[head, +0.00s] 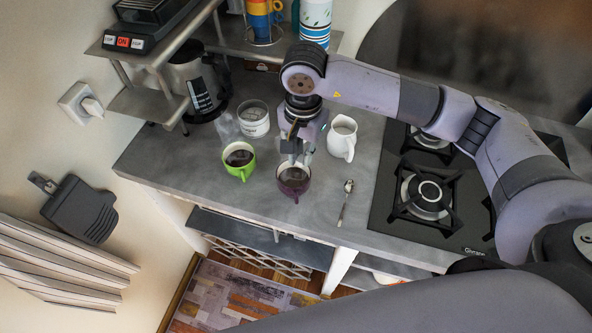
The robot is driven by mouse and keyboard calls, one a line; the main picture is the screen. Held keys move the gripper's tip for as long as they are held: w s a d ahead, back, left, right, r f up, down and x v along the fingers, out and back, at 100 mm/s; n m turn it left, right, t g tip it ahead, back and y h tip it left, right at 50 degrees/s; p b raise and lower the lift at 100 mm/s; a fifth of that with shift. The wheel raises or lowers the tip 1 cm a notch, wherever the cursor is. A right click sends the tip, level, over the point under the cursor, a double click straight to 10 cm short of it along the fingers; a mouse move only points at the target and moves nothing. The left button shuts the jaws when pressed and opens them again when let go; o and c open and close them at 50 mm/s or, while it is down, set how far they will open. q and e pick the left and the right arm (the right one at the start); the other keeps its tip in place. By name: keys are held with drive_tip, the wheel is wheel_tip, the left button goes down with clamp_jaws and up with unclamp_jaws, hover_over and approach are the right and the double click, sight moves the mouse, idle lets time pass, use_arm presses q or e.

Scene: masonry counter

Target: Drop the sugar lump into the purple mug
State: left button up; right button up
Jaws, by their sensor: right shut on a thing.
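The purple mug (293,183) stands upright on the grey counter, with dark liquid inside. My right gripper (299,157) points down just above the mug's far rim. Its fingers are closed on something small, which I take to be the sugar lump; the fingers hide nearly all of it. I cannot tell if the fingertips touch the mug. My left gripper is out of view.
A green mug (239,162) stands left of the purple one. A white jar (254,119) is behind, and a white pitcher (342,138) and spoon (346,201) are to the right. A gas hob (459,232) lies farther right. A metal shelf (147,104) overhangs the back left.

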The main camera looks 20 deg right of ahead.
sight(300, 168)
drive_tip(key=shift+w+a+f+b, duration=0.1)
drive_tip(key=shift+w+f+b, duration=0.1)
drive_tip(key=shift+f, duration=0.35)
drive_tip(key=shift+w+a+f+b, duration=0.1)
drive_tip(key=shift+f+b, duration=0.05)
drive_tip(key=shift+f, duration=0.35)
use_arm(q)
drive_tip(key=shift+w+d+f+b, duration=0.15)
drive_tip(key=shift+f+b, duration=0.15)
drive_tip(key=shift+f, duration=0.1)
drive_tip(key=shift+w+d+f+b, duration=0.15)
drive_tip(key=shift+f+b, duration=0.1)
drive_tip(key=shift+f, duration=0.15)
use_arm(e)
wheel_tip(300, 168, down, 4)
drive_tip(key=shift+s+d+f, duration=0.1)
drive_tip(key=shift+s+d, duration=0.05)
drive_tip(key=o, duration=0.8)
drive_tip(key=shift+c, duration=0.2)
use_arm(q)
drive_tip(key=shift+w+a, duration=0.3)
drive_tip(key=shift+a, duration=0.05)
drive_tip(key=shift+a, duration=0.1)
